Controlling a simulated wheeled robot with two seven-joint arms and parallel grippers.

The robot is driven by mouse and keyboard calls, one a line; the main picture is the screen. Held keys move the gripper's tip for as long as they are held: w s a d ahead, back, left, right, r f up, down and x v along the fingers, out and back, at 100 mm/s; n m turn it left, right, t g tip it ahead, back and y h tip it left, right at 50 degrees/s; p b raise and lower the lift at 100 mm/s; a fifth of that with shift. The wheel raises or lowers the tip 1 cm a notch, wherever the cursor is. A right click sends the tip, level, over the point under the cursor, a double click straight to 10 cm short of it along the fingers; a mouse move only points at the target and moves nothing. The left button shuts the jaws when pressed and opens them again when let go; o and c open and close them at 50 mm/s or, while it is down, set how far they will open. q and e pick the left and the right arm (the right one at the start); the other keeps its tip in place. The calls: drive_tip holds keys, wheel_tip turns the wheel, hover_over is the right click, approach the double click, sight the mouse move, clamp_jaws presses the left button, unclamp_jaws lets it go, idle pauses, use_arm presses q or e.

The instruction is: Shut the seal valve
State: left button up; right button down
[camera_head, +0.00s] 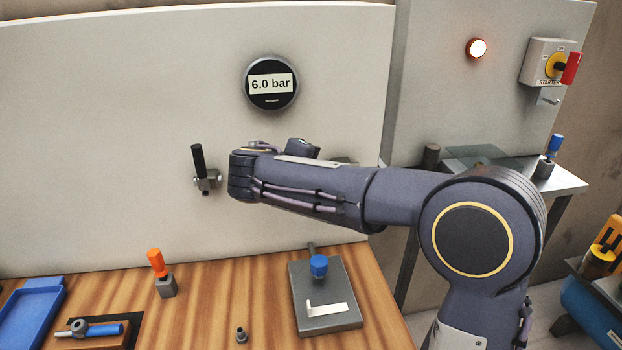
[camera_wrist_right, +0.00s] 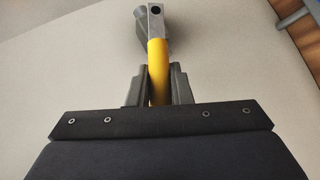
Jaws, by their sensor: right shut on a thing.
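A valve with a yellow lever handle (camera_wrist_right: 158,70) and a grey metal body (camera_wrist_right: 148,22) shows on the pale panel in the right wrist view. My right gripper (camera_wrist_right: 159,88) is shut on the yellow handle, with one dark finger on each side of it. In the head view my right arm reaches across to the panel and hides this valve and the gripper's fingers. A second valve with an upright black handle (camera_head: 198,160) sits on the panel just left of my right wrist. No label tells which one is the seal valve. My left gripper is out of view.
A round gauge (camera_head: 271,83) above reads 6.0 bar. On the wooden bench (camera_head: 210,300) stand an orange-handled part (camera_head: 158,262), a blue tray (camera_head: 32,312) and a grey block with a blue knob (camera_head: 319,267). A lit lamp (camera_head: 477,48) and a red-handled switch (camera_head: 570,67) are at the right.

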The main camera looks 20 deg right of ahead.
drive_tip(key=r+m+y, duration=0.1)
drive_tip(key=d+r+y, duration=0.1)
drive_tip(key=y, duration=0.1)
drive_tip(key=shift+s+d+r+m, duration=0.2)
drive_tip(key=shift+d+r+m, duration=0.1)
drive_tip(key=shift+m, duration=0.1)
drive_tip(key=d+y, duration=0.1)
drive_tip(key=d+r+m+y, duration=0.1)
drive_tip(key=shift+s+r+m+y, duration=0.25)
drive_tip(key=shift+m+y, duration=0.05)
drive_tip(key=shift+y, duration=0.1)
drive_tip(key=shift+s+d+r+m+t+y, duration=0.15)
drive_tip(key=shift+d+m+t+y, duration=0.15)
drive_tip(key=shift+d+y, duration=0.4)
drive_tip(key=shift+s+d+r+m+t+y, duration=0.15)
drive_tip(key=shift+d+m+y, duration=0.35)
drive_tip(key=shift+y, duration=0.25)
drive_tip(key=shift+s+d+r+m+t+y, duration=0.15)
drive_tip(key=shift+d+m+t+y, duration=0.15)
drive_tip(key=shift+d+y, duration=0.45)
drive_tip(key=shift+f, duration=0.1)
drive_tip(key=c, duration=1.3)
unclamp_jaws()
